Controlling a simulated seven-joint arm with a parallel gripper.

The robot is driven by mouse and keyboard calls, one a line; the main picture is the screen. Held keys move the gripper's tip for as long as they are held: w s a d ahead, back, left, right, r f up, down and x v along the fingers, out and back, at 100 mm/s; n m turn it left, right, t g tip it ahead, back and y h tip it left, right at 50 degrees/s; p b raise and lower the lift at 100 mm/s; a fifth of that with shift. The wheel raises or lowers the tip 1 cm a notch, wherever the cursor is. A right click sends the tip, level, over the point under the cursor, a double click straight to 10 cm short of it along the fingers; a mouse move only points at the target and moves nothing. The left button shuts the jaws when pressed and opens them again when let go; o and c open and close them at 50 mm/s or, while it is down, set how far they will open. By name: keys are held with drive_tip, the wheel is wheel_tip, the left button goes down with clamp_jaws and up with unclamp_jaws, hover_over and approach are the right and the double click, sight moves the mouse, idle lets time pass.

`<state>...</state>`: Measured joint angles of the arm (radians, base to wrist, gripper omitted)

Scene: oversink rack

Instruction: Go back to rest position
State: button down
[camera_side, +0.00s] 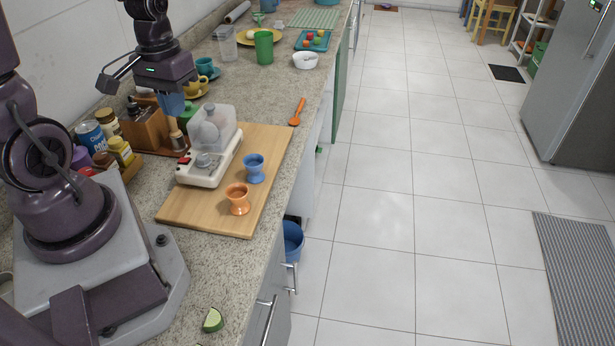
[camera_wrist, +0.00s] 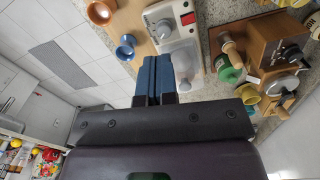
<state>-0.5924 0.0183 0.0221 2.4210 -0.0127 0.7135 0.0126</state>
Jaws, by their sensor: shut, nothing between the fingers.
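My gripper (camera_side: 172,104) hangs above the counter behind the cutting board in the side view. In the wrist view its blue fingers (camera_wrist: 155,76) are pressed together with nothing between them. Below and beside it, a white appliance with a clear lid (camera_side: 207,150) stands on the wooden cutting board (camera_side: 186,212). It also shows in the wrist view (camera_wrist: 176,40). A blue cup (camera_side: 254,169) and an orange cup (camera_side: 237,199) stand upright on the board. Both cups are apart from my gripper.
A wooden rack (camera_side: 148,132) with jars and bottles stands left of the board. Yellow cup (camera_side: 197,86), green tumbler (camera_side: 264,47), white bowl (camera_side: 305,60) and teal tray (camera_side: 313,41) are farther back. An orange utensil (camera_side: 298,111) lies near the edge. A lime piece (camera_side: 213,320) lies in front.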

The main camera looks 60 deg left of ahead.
drive_tip(key=d+r+m+t, duration=0.5)
drive_tip(key=d+r+m, duration=0.2)
drive_tip(key=d+r, duration=0.7)
drive_tip(key=shift+s+r+t, duration=0.2)
drive_tip(key=shift+s+t, duration=0.05)
drive_tip(key=shift+t, duration=0.05)
